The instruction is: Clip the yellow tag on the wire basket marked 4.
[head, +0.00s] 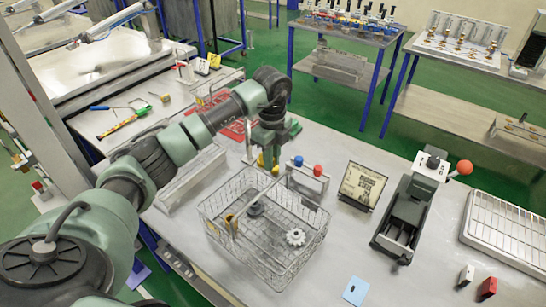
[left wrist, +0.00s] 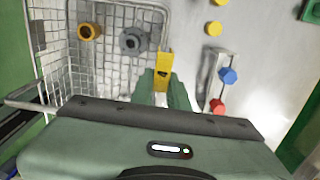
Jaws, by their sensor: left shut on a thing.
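My left gripper (head: 270,150) is over the back edge of the wire basket (head: 218,238), pointing down. It is shut on the yellow tag (left wrist: 163,68), which sticks out between the fingertips in the left wrist view. There the tag is close to the right rim of the basket (left wrist: 60,62); I cannot tell whether it touches the wire. The basket holds a brass ring part (left wrist: 89,31), a dark grey part (left wrist: 132,40) and a pale gear (head: 295,237). No number on the basket is readable. My right gripper is not in view.
A bracket with a blue knob (head: 298,161) and red knob (head: 317,170) is close behind the basket. To the right are a framed card (head: 362,187), a green lever device (head: 408,210) and a white rack (head: 505,228). A blue tag (head: 355,291) lies at the front.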

